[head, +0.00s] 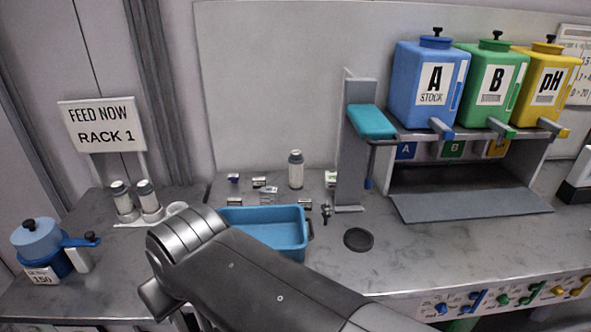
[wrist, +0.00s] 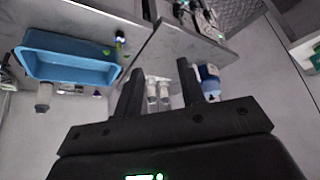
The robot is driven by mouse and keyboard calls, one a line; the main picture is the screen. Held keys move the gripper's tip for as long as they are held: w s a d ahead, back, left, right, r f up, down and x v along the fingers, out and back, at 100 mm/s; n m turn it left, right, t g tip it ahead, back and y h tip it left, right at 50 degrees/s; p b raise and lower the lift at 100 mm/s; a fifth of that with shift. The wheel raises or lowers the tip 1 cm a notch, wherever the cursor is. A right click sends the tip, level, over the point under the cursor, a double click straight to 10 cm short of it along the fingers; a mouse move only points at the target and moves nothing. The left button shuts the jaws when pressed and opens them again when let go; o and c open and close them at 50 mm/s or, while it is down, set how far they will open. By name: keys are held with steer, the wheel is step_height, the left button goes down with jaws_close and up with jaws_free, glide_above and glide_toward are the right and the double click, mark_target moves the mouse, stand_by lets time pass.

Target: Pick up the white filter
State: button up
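I cannot tell for sure which thing is the white filter. A white cup-like piece (head: 177,208) stands on the left bench, partly hidden by my arm. Two white bottles with grey caps (head: 149,200) stand next to it. In the wrist view my gripper (wrist: 160,68) is open, its two dark fingers spread apart and nothing held. Two pale cylinders (wrist: 152,92) show between the fingers, beyond them, probably the bottles. In the head view my forearm hides the fingers.
A blue tray (head: 290,211) sits on the bench, with several small boxes (head: 259,182) and a white bottle (head: 296,170) behind it. A blue lidded pot (head: 37,238) stands far left. A black disc (head: 358,239) lies right. Blue A (head: 428,85), green B and yellow pH tanks stand back right.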

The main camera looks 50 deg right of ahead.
stand_by(0.4)
steer(key=o, duration=0.9)
steer(key=shift+w+r, duration=0.1)
